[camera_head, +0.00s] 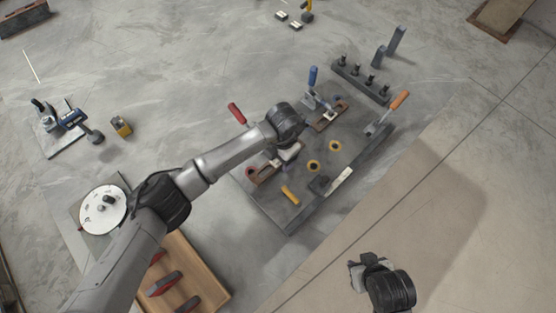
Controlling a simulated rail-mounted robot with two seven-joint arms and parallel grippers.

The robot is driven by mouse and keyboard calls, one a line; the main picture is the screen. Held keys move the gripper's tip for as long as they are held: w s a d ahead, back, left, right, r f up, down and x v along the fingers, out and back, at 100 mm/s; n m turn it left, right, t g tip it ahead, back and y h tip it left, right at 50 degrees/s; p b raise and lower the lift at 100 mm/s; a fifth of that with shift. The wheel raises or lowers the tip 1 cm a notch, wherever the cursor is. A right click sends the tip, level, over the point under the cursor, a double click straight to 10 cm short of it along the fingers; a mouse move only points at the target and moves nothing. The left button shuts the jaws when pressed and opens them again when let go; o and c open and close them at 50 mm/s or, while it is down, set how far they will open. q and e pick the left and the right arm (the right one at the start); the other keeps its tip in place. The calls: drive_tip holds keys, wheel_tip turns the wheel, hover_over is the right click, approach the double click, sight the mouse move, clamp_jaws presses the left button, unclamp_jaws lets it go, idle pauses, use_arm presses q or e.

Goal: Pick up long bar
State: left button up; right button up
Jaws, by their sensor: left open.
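My left arm reaches in from the lower left, and its gripper (290,152) is over the left part of a dark fixture plate (286,222). That gripper is open; its fingertips are small and partly hidden by the wrist. Two grey upright bars stand behind the fixture: a taller one (397,40) and a shorter one (379,57). They are well apart from the gripper. A pale flat bar (341,181) lies near the plate's front right edge. I cannot tell for sure which is the long bar. My right gripper (357,264) is at the lower right, its fingers unclear.
Toggle clamps with red (236,113), blue (313,75) and orange (400,99) handles stand around the plate. A dark rack (360,80) holds several black knobs. A wooden tray (213,279) and a round white disc (103,209) are at the lower left.

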use_arm(q)
drive_tip(key=shift+f, duration=0.5)
drive_tip(key=shift+c, duration=0.3)
drive_tip(key=shift+r, duration=0.1)
clamp_jaws()
